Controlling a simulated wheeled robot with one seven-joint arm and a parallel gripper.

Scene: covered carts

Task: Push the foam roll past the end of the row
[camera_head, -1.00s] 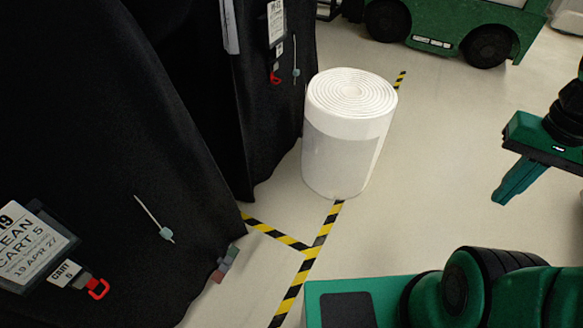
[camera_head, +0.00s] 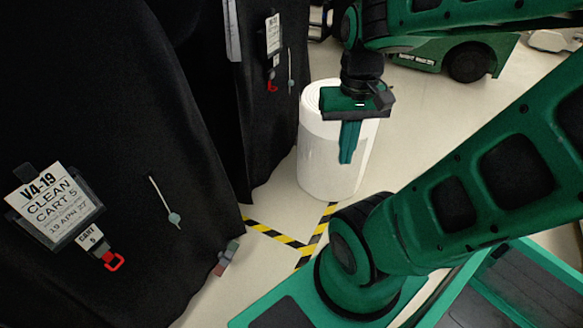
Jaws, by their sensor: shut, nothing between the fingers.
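The foam roll (camera_head: 318,163) is a white upright cylinder with a paler grey band around it. It stands on the floor beside the black covered carts, over the yellow and black floor tape. My gripper (camera_head: 347,160) points down in front of the roll in the head view, fingers shut and empty. It hides part of the roll's top and right side. I cannot tell whether the fingers touch the roll.
A black covered cart (camera_head: 90,120) with a label reading CLEAN CART 5 (camera_head: 55,205) stands at left, another covered cart (camera_head: 262,140) beyond it. A small block-like object (camera_head: 226,258) lies at the near cart's hem. A green vehicle (camera_head: 455,58) stands behind. Floor right of the roll is open.

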